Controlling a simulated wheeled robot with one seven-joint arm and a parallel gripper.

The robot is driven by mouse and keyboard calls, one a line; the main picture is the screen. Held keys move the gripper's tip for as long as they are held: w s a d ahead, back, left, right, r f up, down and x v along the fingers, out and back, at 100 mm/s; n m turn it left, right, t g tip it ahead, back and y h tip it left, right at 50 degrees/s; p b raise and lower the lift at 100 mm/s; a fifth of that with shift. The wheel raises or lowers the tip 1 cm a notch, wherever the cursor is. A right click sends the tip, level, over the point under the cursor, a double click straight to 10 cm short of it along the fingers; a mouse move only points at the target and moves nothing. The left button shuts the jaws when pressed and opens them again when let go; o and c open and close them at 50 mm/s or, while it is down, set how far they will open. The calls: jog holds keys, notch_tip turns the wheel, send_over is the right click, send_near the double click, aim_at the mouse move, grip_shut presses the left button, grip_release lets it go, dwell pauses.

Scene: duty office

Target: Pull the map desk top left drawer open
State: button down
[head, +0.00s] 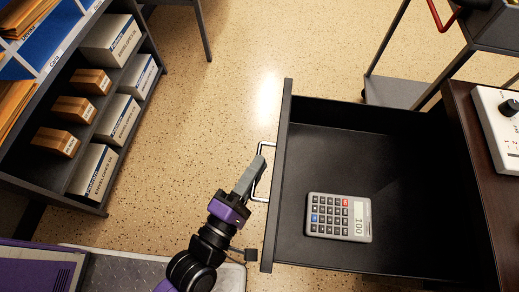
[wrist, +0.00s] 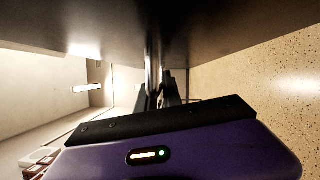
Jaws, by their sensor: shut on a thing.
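The map desk's drawer (head: 284,180) is black and stands pulled well out from the desk, its inside in plain view in the head view. A silver bar handle (head: 262,172) is fixed to its front. My gripper (head: 256,168) is at the handle, shut on it, with the arm reaching up from the lower left. In the wrist view my gripper's fingers (wrist: 160,95) close around the upright-looking handle bar, close to the dark drawer front. The exact finger contact is partly hidden by shadow.
A grey calculator (head: 339,217) lies inside the drawer. The desk top (head: 480,150) at right holds a white device (head: 497,125). A shelf with boxes (head: 110,120) stands at left and a cart (head: 395,92) at upper right. Speckled floor (head: 220,110) between shelf and drawer is clear.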

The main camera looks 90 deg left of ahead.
jog(key=c, duration=1.5)
grip_release()
jog(key=shift+d, duration=0.15)
jog(key=v, duration=0.7)
jog(key=shift+d+p, duration=0.3)
jog(key=shift+p, duration=0.15)
jog(key=shift+s+f, duration=0.1)
